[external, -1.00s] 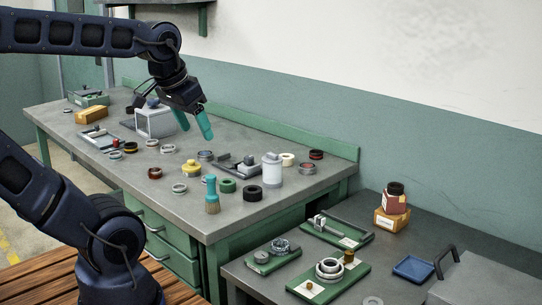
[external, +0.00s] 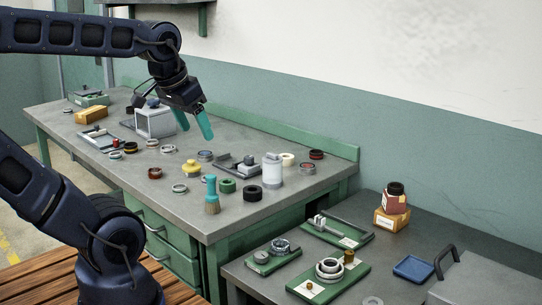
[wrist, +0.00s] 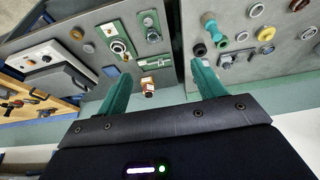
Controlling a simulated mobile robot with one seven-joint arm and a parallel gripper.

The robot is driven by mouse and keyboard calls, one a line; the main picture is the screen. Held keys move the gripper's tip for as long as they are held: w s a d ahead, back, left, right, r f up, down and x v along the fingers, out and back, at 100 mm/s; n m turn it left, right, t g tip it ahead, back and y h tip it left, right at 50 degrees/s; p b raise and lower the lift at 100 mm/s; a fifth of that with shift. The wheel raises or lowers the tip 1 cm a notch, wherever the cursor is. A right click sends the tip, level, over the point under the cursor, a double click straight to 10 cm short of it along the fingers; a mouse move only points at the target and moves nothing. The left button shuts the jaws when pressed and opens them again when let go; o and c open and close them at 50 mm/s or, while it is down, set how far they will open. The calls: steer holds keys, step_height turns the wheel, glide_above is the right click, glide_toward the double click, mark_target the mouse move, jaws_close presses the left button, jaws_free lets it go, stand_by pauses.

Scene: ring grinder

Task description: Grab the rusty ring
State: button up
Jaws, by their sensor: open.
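My gripper (external: 196,126) has two teal fingers, spread apart with nothing between them. It hangs above the back part of the green workbench (external: 240,209), near a grey box-shaped fixture. In the wrist view, my gripper (wrist: 160,80) is open toward the second table and the gap beside the workbench. Several rings lie scattered on the workbench. A reddish-brown ring (external: 155,173) lies near the front edge, and a dark red ring (external: 316,154) lies at the back right. A grey ring with a reddish inside (external: 307,168) lies near it. I cannot tell which is the rusty one.
A teal-handled brush (external: 211,195), a white canister (external: 272,170), a yellow piece (external: 192,169) and a black ring (external: 252,193) stand among the rings. A raised green ledge (external: 290,140) runs along the bench back. The lower table (external: 400,232) holds green trays and a blue tray (external: 413,268).

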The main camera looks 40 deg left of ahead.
steer(key=w+a+f+n+g, duration=0.1)
steer(key=w+a+f+n, duration=0.1)
steer(key=w+a+n, duration=0.6)
steer(key=w+a+f+n+g, duration=0.15)
steer(key=w+a+n, duration=0.25)
steer(key=w+a, duration=0.75)
steer(key=a+f+n+g, duration=0.1)
steer(key=a+f+n, duration=0.25)
steer(key=a, duration=0.45)
steer(key=a+f+n, duration=0.2)
steer(key=a+f, duration=0.2)
steer(key=a, duration=0.5)
steer(key=s+a+f+n, duration=0.1)
steer(key=a+f, duration=0.3)
steer(key=s+a+f+n, duration=0.1)
steer(key=a+f+n, duration=0.1)
steer(key=a+f, duration=0.3)
steer(key=s+a+f+n+g, duration=0.1)
steer(key=a+f, duration=0.4)
steer(key=shift+n, duration=0.25)
steer(key=shift+w+d+f, duration=0.15)
steer(key=shift+f, duration=1.35)
steer(key=shift+w+d+f, duration=0.1)
steer(key=shift+w+f, duration=0.05)
steer(key=shift+f, duration=1.3)
steer(key=c, duration=1.1)
